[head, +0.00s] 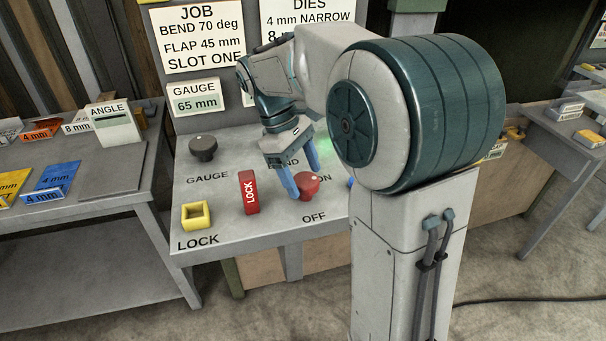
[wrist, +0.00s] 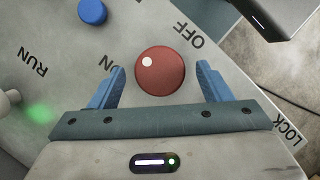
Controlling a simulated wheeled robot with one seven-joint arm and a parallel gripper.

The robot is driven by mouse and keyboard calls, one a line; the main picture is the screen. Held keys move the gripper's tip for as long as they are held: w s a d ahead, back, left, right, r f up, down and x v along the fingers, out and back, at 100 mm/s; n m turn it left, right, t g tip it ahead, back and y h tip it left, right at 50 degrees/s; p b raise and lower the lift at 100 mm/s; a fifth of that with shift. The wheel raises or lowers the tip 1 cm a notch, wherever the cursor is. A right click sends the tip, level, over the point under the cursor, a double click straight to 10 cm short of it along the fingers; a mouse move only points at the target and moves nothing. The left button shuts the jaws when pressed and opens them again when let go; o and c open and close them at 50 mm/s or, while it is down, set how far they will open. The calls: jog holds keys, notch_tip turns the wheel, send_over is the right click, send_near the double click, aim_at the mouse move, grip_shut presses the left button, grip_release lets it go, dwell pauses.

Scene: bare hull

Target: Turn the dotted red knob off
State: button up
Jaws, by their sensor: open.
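The red knob (head: 308,186) stands on the grey panel (head: 222,219) between the ON and OFF labels. In the wrist view the red knob (wrist: 163,78) is round, with a white dot at its upper left, on the side of the partly hidden ON label. The OFF label (wrist: 190,35) is at its upper right. My gripper (head: 303,182) points down at the knob. In the wrist view my gripper (wrist: 161,80) is open, its blue fingers on either side of the knob with a gap on each side.
A red LOCK block (head: 249,194), a yellow square socket (head: 196,216) and a dark GAUGE knob (head: 203,147) stand left of the knob. A blue button (wrist: 92,11) is near it. A green glow (wrist: 38,112) shows by RUN.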

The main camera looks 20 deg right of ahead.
jog(key=shift+s+d+f, duration=0.1)
jog(key=shift+f, duration=0.2)
jog(key=c, duration=1)
